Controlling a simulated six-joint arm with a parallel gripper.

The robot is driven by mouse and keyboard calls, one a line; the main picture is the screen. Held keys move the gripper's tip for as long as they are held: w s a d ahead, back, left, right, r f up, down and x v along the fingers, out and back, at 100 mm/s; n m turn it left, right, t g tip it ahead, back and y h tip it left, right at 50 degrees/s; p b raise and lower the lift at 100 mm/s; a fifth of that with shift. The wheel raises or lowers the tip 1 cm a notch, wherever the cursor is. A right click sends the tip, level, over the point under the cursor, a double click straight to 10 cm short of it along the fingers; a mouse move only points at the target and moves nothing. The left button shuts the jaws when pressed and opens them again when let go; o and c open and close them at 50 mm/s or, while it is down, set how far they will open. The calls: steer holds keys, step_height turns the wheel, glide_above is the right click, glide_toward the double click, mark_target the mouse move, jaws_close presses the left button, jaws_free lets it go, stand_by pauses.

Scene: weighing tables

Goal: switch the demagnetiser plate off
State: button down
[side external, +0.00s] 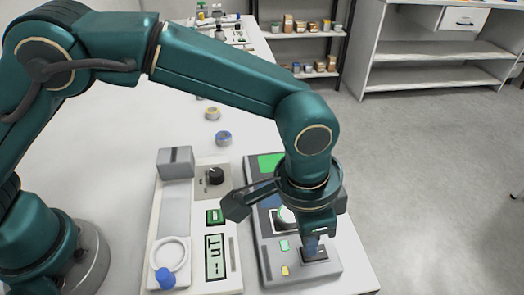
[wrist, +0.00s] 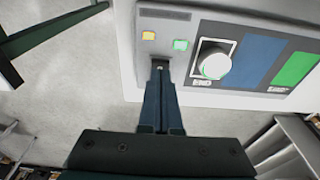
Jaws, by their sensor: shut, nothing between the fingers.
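A grey unit (side external: 261,262) with a blue plate (wrist: 250,53) and a green panel (wrist: 296,69) stands on the table under my gripper (side external: 312,249). It has a white round knob (wrist: 214,62), a lit green button (wrist: 180,44) and a yellow button (wrist: 148,35). My gripper (wrist: 160,66) is shut and empty, pointing down at a dark switch (side external: 323,256) on the unit's front end. The fingertips are at the switch; they hide part of it, and I cannot tell whether they touch it or which way it is set.
A white panel unit (side external: 154,233) stands to the left, with a black knob (side external: 215,176), a green switch (side external: 215,217), a display (side external: 215,258) and a white ring (side external: 170,254). Tape rolls (side external: 223,138) lie behind. The table's right edge is close to the grey unit.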

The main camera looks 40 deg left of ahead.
steer(key=shift+f, duration=0.5)
steer(key=shift+r, duration=3.55)
steer(key=shift+a, duration=0.1)
